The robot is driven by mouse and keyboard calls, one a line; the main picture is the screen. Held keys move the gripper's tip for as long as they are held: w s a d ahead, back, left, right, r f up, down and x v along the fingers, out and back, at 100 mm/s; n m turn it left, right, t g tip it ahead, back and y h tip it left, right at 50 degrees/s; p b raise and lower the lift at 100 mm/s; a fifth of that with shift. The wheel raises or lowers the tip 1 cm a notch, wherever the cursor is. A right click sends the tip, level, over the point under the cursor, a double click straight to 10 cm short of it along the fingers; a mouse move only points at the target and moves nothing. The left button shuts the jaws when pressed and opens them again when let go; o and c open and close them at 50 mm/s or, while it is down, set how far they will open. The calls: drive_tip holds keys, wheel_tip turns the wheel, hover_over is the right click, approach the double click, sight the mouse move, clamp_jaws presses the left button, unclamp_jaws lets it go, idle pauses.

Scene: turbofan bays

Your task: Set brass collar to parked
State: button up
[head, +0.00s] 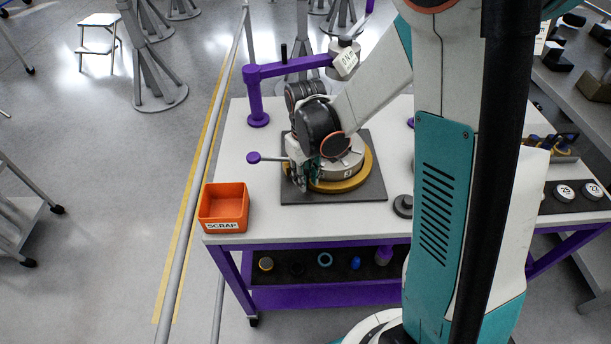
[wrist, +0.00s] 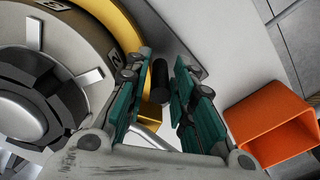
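The brass collar (head: 367,173) is a yellow ring around the base of a round grey fixture (head: 345,168) on a dark square plate. In the wrist view the collar (wrist: 122,28) curves along the upper left. A short yellow piece (wrist: 150,113) and a dark cylindrical peg (wrist: 160,80) show between my fingers; how they join the collar is partly hidden. My gripper (head: 300,182) is low at the fixture's left front. In the wrist view its teal fingers (wrist: 156,66) are apart, one on each side of the peg, with gaps showing. Much of the fixture is behind my arm.
An orange SCRAP bin (head: 223,207) stands at the table's front left corner and shows at the right in the wrist view (wrist: 270,127). A purple knobbed lever (head: 268,158) sticks out left of the fixture. A purple swing arm (head: 290,68) stands behind. A dark weight (head: 403,206) is right.

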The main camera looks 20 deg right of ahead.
sight(287, 160)
clamp_jaws()
drive_tip(key=shift+w+a+m, duration=0.55)
drive_tip(key=shift+w+m, duration=0.25)
drive_tip(key=shift+w, duration=0.05)
drive_tip(key=w+m, duration=0.1)
drive_tip(key=w+a+m, duration=0.1)
drive_tip(key=w+m+b, duration=0.1)
drive_tip(key=w, duration=0.1)
drive_tip(key=shift+w+a+m, duration=0.1)
drive_tip(key=shift+a+m, duration=0.15)
drive_tip(key=shift+m, duration=0.05)
drive_tip(key=shift+w+a+m, duration=0.1)
drive_tip(key=shift+w+m, duration=0.4)
drive_tip(key=shift+w, duration=1)
drive_tip(key=shift+r, duration=0.1)
